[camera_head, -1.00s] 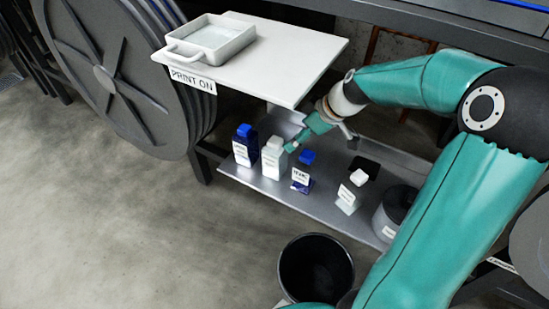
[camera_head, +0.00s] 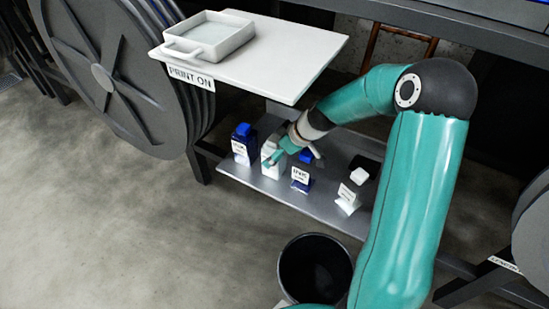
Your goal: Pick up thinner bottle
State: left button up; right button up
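My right gripper (camera_head: 294,158) reaches in from the right over the lower metal shelf. Its fingers look spread apart, with one teal finger in front of the white bottle (camera_head: 267,168). I cannot tell whether it touches this bottle, which stands upright and is partly covered. A blue bottle (camera_head: 241,149) with a white label stands to its left. A smaller blue-capped bottle (camera_head: 301,183) stands to its right, and a small white-capped bottle (camera_head: 348,198) further right. The labels are too small to read surely, so I cannot tell which one is the thinner. My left gripper is not in view.
The bottles stand on a grey metal shelf (camera_head: 241,174). Above it is a white board (camera_head: 284,62) marked "PRINT ON", holding a white tray (camera_head: 209,37). A black bin (camera_head: 315,270) stands on the floor in front. A large dark wheel (camera_head: 112,75) is at the left.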

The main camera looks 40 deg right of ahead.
jog(key=c, duration=1.5)
jog(key=shift+c, duration=0.4)
jog(key=shift+r, duration=0.15)
